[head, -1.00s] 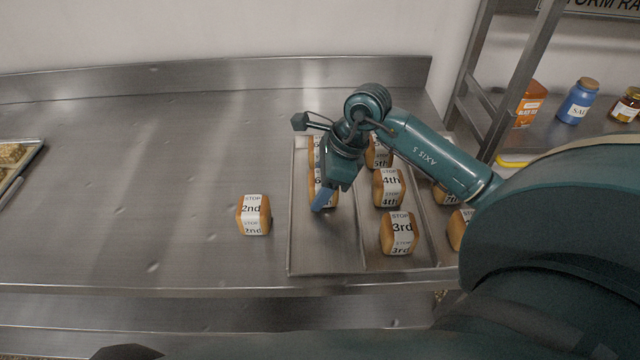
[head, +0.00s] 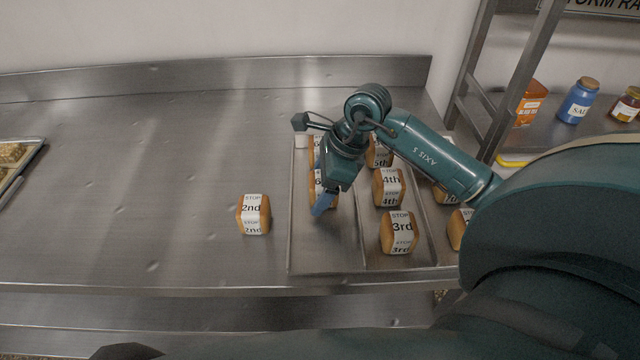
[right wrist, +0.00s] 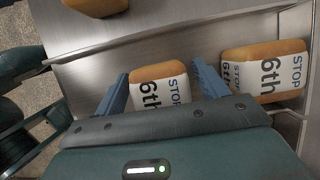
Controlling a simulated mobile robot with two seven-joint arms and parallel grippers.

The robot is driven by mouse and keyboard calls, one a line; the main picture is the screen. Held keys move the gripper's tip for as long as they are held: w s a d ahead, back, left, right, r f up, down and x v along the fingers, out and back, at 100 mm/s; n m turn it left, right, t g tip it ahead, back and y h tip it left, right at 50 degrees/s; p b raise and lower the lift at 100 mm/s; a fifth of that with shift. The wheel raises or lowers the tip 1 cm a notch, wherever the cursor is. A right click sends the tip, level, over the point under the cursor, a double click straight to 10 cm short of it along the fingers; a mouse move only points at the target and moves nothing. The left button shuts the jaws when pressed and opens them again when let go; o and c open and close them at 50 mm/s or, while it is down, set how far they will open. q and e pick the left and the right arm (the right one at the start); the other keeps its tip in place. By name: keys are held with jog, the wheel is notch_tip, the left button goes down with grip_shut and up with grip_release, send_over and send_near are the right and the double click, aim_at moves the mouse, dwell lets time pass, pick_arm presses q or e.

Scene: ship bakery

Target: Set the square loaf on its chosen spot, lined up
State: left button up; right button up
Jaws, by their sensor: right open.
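Several brown square loaves wear white paper bands reading STOP and a number. One banded 6th (right wrist: 160,86) sits in the left compartment of a metal tray (head: 325,260); my right gripper (head: 326,200) mostly hides it in the head view. In the right wrist view the open blue fingers stand on either side of this loaf, and I cannot tell whether they touch it. A second 6th loaf (right wrist: 265,70) sits beside it, outside the fingers. A loaf banded 2nd (head: 253,215) stands on the bench left of the tray. My left gripper is not in view.
The right compartment holds loaves banded 3rd (head: 399,233), 4th (head: 389,188) and 5th (head: 379,152). More loaves lie right of it, partly behind my arm. A rack with jars (head: 578,101) stands at the right. The steel bench (head: 150,170) is largely clear on the left.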

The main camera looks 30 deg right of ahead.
jog(key=v, duration=1.2)
jog(key=shift+b, duration=0.35)
jog(key=shift+s, duration=0.1)
